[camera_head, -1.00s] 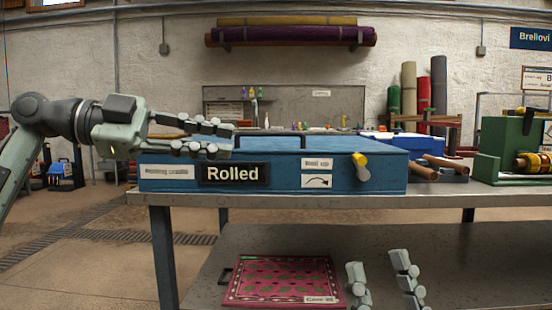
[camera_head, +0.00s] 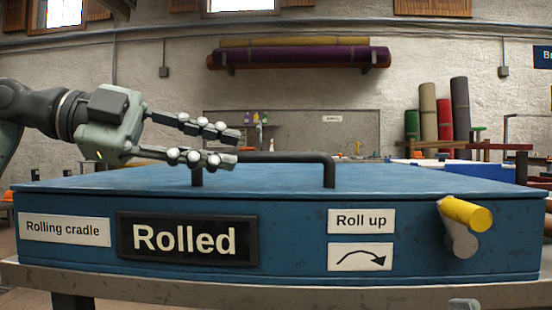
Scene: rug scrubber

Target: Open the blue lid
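The blue lid (camera_head: 400,180) is the flat top of a long blue box (camera_head: 290,240) labelled "Rolling cradle" and "Rolled". The lid lies closed on the box. A dark bar handle (camera_head: 334,170) stands up from the lid. My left gripper (camera_head: 238,148) comes in from the left, its fingers spread apart and empty, near the handle's left end. The lower finger overlaps the handle's left post in the picture; I cannot tell whether they touch. A tip of my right gripper (camera_head: 464,304) may show at the bottom edge, mostly out of view.
A yellow-gripped crank (camera_head: 464,215) sticks out from the box front at the right. The box stands on a grey table (camera_head: 200,293). Rolled rugs (camera_head: 460,108) stand behind at the right, and more hang on the back wall.

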